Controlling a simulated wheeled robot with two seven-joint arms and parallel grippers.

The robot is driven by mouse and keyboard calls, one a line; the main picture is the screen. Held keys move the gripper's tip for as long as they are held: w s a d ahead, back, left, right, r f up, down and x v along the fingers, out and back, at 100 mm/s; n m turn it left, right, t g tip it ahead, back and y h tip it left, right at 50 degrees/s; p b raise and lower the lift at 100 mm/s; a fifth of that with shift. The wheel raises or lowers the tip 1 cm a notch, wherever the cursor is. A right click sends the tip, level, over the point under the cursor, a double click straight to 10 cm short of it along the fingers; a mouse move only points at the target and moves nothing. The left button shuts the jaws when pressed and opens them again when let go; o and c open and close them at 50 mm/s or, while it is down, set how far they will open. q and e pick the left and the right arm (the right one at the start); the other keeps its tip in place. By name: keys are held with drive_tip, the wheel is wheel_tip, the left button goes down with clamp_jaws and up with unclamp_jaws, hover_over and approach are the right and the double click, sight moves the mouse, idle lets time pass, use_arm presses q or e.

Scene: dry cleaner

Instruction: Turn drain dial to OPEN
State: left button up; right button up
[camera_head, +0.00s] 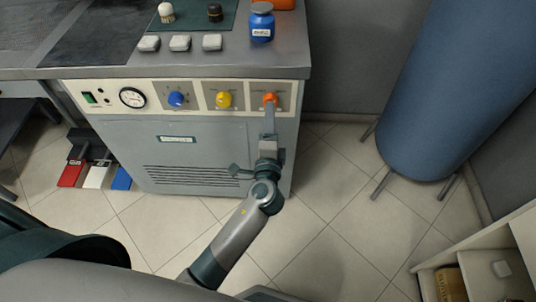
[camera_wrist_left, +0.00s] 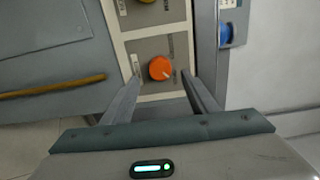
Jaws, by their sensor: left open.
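A row of three dials sits on the cream front panel (camera_head: 142,87) of the grey machine: blue (camera_head: 176,99), yellow (camera_head: 223,99) and orange (camera_head: 270,98). Their labels are too small to read, so I cannot tell by print which is the drain dial. My left gripper (camera_head: 270,108) is at the orange dial and partly covers its lower side. In the left wrist view, the orange dial (camera_wrist_left: 160,68) lies between the tips of the open left gripper (camera_wrist_left: 162,82), with a gap on each side. A light pointer mark shows on its lower right. My right gripper is not in view.
A blue bottle (camera_head: 261,22), white blocks (camera_head: 180,43) and brushes stand on the machine's top. A gauge (camera_head: 132,97) and green switch (camera_head: 89,98) are left on the panel. Coloured pedals (camera_head: 96,177) lie at lower left. A large blue cylinder (camera_head: 440,90) stands right. Floor between is clear.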

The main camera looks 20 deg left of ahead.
use_arm(q)
drive_tip(key=b+v, duration=0.2)
drive_tip(key=v, duration=1)
drive_tip(key=shift+s, duration=0.2)
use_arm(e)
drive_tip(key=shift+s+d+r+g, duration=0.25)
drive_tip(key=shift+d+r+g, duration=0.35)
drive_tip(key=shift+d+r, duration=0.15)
